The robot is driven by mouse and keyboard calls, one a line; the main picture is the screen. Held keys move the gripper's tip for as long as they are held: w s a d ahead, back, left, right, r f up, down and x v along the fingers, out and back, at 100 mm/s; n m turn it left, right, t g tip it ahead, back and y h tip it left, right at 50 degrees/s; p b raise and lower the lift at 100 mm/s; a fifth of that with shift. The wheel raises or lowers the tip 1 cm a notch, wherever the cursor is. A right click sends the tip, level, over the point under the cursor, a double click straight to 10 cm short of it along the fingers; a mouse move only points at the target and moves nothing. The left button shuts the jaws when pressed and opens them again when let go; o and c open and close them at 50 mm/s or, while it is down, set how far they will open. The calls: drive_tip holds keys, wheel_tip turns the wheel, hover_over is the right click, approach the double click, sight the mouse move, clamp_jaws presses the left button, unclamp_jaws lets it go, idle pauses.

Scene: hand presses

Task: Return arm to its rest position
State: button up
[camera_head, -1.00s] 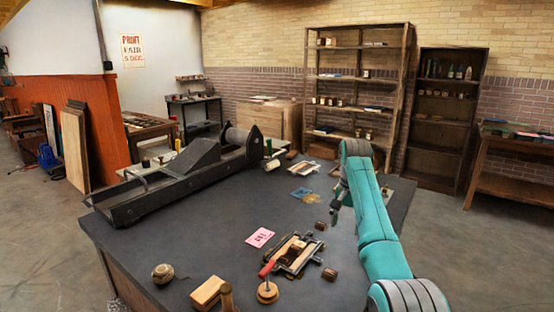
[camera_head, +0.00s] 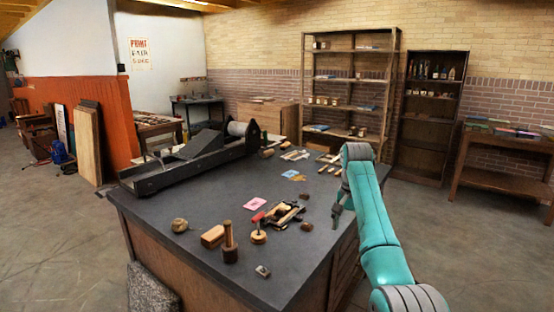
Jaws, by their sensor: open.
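My teal arm reaches up from the lower right of the head view, along the right edge of the dark worktable (camera_head: 210,266). My gripper (camera_head: 337,215) hangs at the arm's far end, pointing down beside the table's right side. It is small and dark here, and its fingers look open with nothing between them. No object touches it that I can see.
A small hand press (camera_head: 284,215) with a red handle lies on the table, near a pink card (camera_head: 254,203), a wooden block (camera_head: 213,236) and a mallet (camera_head: 230,244). A long black press (camera_head: 190,160) fills the back left. Shelves (camera_head: 345,90) stand behind. The floor at right is clear.

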drive_tip(key=s+f+n+t, duration=0.1)
drive_tip(key=s+f+t, duration=0.15)
drive_tip(key=f, duration=1.25)
drive_tip(key=s+f+n+t, duration=0.1)
drive_tip(key=s+f, duration=0.3)
drive_tip(key=f, duration=1.1)
drive_tip(key=s+a+f+n+t, duration=0.1)
drive_tip(key=s+a+f+t, duration=0.15)
drive_tip(key=s+f, duration=1.4)
drive_tip(key=s+r+n+t, duration=0.1)
drive_tip(key=s+r+t, duration=0.15)
drive_tip(key=s, duration=1.05)
drive_tip(key=s+r+n+t, duration=0.1)
drive_tip(key=s+r+t, duration=0.15)
drive_tip(key=s, duration=1.15)
drive_tip(key=s+r+n+t, duration=0.1)
drive_tip(key=s+r, duration=0.8)
drive_tip(key=r, duration=0.3)
drive_tip(key=s+r+n+t, duration=0.1)
drive_tip(key=s+r+t, duration=0.1)
drive_tip(key=s+r, duration=0.6)
wheel_tip(320, 180, up, 5)
drive_tip(key=shift+s+f+t, duration=0.15)
drive_tip(key=shift+s+t, duration=0.15)
drive_tip(key=shift+s, duration=0.1)
